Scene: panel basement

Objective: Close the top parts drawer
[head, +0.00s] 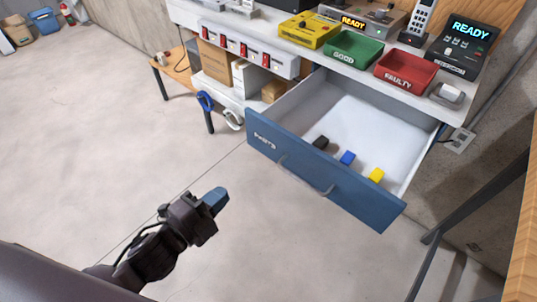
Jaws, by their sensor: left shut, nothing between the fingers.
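The top parts drawer (330,186) has a blue front marked "PARTS" and a pale handle, and it stands pulled well out from under the white bench. My left gripper (215,200) is shut and empty, with blue fingertips. It is in front of the drawer and to the left of its front, apart from it. My right gripper is not in view.
On the bench top (372,78) stand a green "GOOD" tray (354,50), a red "FAULTY" tray (405,72), a yellow box (310,30) and a device reading "READY" (463,46). Shelves with boxes are left of the drawer. The floor in front is clear.

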